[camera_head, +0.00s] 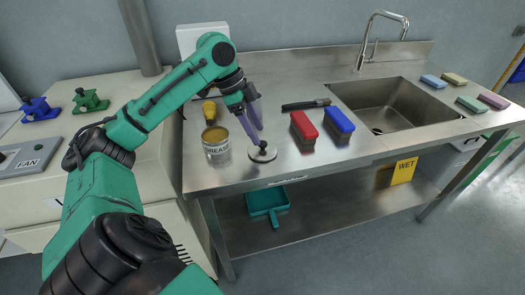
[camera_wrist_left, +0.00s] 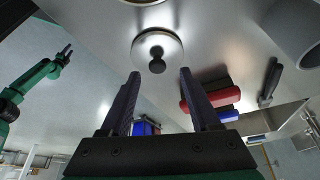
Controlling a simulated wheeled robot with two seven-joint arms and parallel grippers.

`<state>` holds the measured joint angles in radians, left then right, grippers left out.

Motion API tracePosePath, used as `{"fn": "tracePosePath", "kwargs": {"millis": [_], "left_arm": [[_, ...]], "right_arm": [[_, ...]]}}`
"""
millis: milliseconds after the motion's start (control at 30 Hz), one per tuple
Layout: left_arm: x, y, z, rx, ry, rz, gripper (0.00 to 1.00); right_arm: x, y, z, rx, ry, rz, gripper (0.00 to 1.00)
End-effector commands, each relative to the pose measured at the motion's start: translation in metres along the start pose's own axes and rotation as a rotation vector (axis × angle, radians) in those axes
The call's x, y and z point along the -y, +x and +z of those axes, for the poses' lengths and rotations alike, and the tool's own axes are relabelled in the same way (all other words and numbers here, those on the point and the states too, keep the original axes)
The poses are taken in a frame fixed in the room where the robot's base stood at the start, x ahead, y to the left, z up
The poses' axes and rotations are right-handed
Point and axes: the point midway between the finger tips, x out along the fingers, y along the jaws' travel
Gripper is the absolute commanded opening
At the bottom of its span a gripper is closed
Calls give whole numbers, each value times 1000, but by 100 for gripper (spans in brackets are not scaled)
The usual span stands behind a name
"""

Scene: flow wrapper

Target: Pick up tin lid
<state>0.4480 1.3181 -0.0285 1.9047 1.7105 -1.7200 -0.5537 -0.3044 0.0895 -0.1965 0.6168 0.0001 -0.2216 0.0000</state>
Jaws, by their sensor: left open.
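The tin lid (camera_head: 262,153) is a round, shiny metal disc with a dark knob on top. It lies flat on the steel bench near the front edge, just right of the open tin (camera_head: 216,153) marked GREASE. My left gripper (camera_head: 259,135) is open above the lid, with its purple fingers pointing down. In the left wrist view the lid (camera_wrist_left: 143,44) and its knob show ahead of and between the two spread fingertips (camera_wrist_left: 160,73), with nothing held. My right gripper (camera_wrist_left: 67,52) seems to show small at the left of that view; its jaws are unclear.
A red brush (camera_head: 304,125), a blue brush (camera_head: 339,121) and a black-handled tool (camera_head: 306,105) lie right of the lid. The sink (camera_head: 392,103) is further right. Bare steel lies in front of the brushes.

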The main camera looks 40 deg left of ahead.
Motion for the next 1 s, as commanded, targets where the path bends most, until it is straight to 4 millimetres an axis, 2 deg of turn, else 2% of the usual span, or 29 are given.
{"fn": "tracePosePath", "kwargs": {"millis": [33, 100, 200, 400, 467, 500, 567, 600, 867, 1000], "left_arm": [[-2, 13, 2, 4, 0, 4, 63], [-2, 25, 2, 2, 0, 4, 63], [-2, 37, 2, 1, 1, 2, 63], [-1, 38, 1, 1, 1, 0, 63], [-1, 38, 1, 1, 1, 0, 44], [-1, 38, 1, 1, 1, 0, 28], [-1, 38, 1, 1, 0, 0, 5], [-1, 38, 1, 1, 0, 0, 0], [-1, 38, 1, 0, 0, 0, 0], [-1, 30, -2, -2, 1, -3, 0]], "right_arm": [[2, 3, -5, -8, 1, -2, 50], [4, 4, -9, -16, 2, -6, 50], [9, 4, -10, -17, 3, -12, 50], [12, 4, -10, -17, 2, -16, 50], [12, 4, -10, -17, 2, -16, 50], [12, 4, -10, -17, 2, -16, 50], [12, 4, -9, -16, 1, -16, 50], [11, 4, -9, -15, 1, -15, 50], [7, 3, -7, -11, -1, -10, 50], [6, 0, -6, -10, -1, -8, 50]]}}
